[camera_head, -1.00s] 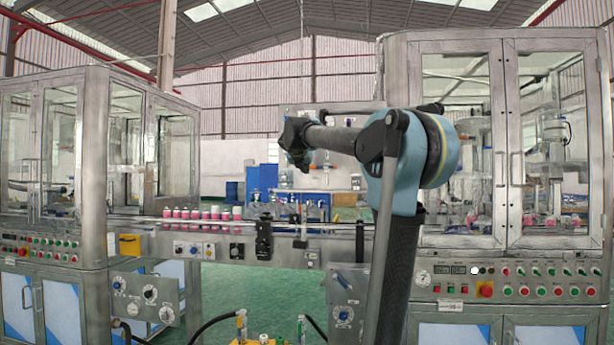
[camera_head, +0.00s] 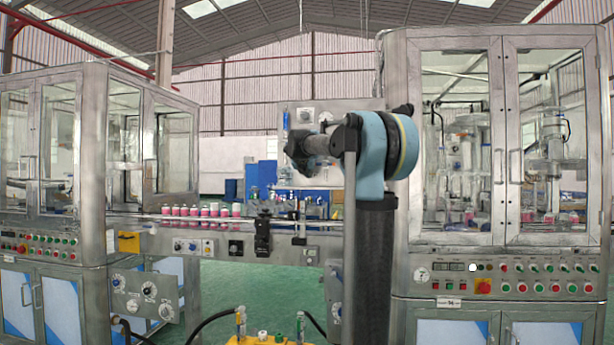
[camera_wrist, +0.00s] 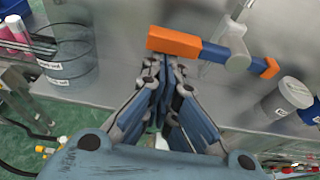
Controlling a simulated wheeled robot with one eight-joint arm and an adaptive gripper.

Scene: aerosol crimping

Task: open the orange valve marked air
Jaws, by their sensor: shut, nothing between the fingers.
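In the wrist view, a bar with orange ends (camera_wrist: 174,42) and a blue middle crosses the top, beside a grey metal panel. A grey piece (camera_wrist: 238,42) crosses it; this looks like the valve, but I read no "air" mark. My gripper (camera_wrist: 164,62) is shut and empty. Its fingertips lie just below the bar's left orange end in the picture; I cannot tell whether they touch it. In the head view my arm hides the fingers, and I cannot make out the orange valve.
A labelled grey cylinder (camera_wrist: 70,55) and pink cans (camera_wrist: 14,32) are at the wrist view's left. A grey cylinder with a pale cap (camera_wrist: 288,98) is at the right. In the head view, a conveyor (camera_head: 225,220) runs between glazed cabinets, with green floor below.

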